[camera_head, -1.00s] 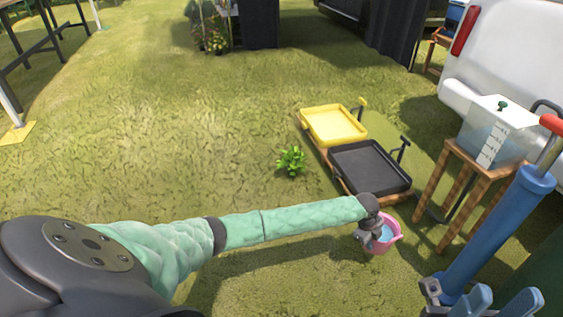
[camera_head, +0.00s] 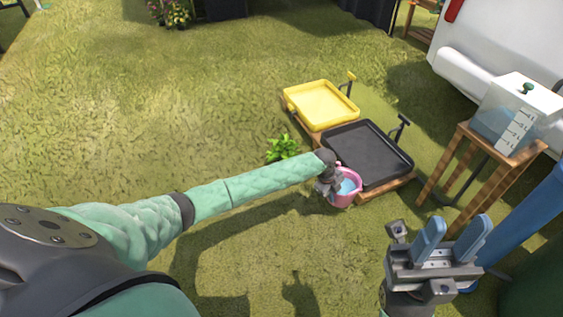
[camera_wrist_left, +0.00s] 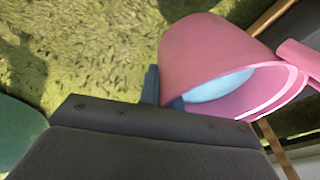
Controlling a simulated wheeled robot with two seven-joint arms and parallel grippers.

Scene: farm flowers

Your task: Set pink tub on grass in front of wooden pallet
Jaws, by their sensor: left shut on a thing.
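The pink tub (camera_head: 349,200) has pale blue contents that look like water. My left gripper (camera_head: 333,190) is shut on its left side. In the left wrist view the tub (camera_wrist_left: 208,45) fills the upper right, with a blue fingertip (camera_wrist_left: 152,84) against its wall. The tub is at the near left edge of the wooden pallet (camera_head: 390,186); I cannot tell whether it touches the grass. My right gripper (camera_head: 450,240) is open and empty at the lower right.
A small green plant (camera_head: 283,148) grows left of the pallet. A wooden stand (camera_head: 460,165) with a clear water container (camera_head: 512,125) is to the right. A white vehicle (camera_head: 500,45) stands behind it. Grass (camera_head: 150,110) on the left is open.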

